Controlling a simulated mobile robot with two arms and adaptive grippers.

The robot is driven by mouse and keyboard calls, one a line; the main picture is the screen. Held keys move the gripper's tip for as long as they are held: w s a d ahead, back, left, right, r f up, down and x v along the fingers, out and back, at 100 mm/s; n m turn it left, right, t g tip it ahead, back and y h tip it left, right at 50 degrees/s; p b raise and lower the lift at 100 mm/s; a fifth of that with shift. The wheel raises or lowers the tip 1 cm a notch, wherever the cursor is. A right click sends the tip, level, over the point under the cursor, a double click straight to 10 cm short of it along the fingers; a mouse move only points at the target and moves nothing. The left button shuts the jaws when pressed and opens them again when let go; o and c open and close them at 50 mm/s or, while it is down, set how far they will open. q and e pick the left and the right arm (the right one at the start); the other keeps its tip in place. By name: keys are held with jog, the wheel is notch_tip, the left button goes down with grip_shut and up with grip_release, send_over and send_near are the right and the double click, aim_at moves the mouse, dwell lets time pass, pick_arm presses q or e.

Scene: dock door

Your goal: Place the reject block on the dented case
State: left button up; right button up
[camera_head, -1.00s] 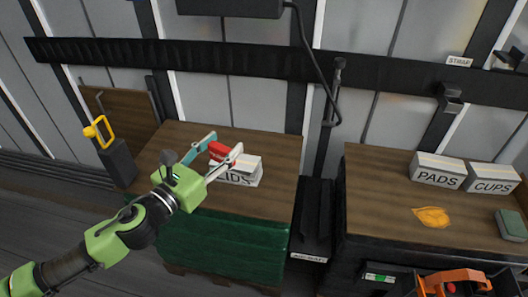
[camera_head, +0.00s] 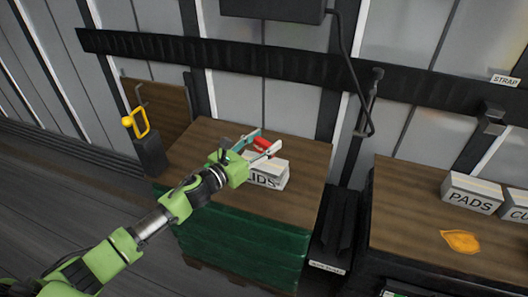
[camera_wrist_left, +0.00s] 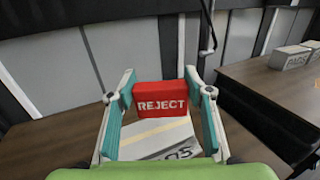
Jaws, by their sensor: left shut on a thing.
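The red reject block (camera_head: 263,143) is between the fingers of my left gripper (camera_head: 267,140). In the left wrist view the block (camera_wrist_left: 161,98) faces me with its REJECT lettering upright, and the gripper is shut on it. A white case marked LIDS (camera_head: 268,181) stands on the brown top of the green stand, just below the block. It shows in the left wrist view (camera_wrist_left: 168,148), partly hidden by the block and fingers. I cannot tell whether block and case touch, or see a dent. My right gripper is not in view.
The green stand's brown top (camera_head: 215,140) has free room around the LIDS case. A second table (camera_head: 400,215) at the right bears a PADS case (camera_head: 470,199), another white case and an orange leaf-shaped patch (camera_head: 460,242). A yellow-handled dark object (camera_head: 148,150) stands at the left.

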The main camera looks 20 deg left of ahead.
aim_at(260, 153)
pick_arm(q)
jog(key=shift+w+f, duration=0.4)
jog(key=shift+f, duration=1.55)
jog(key=shift+f+b, duration=0.2)
jog(key=shift+b, duration=0.1)
jog(key=o, duration=1)
jog(key=shift+r, duration=0.15)
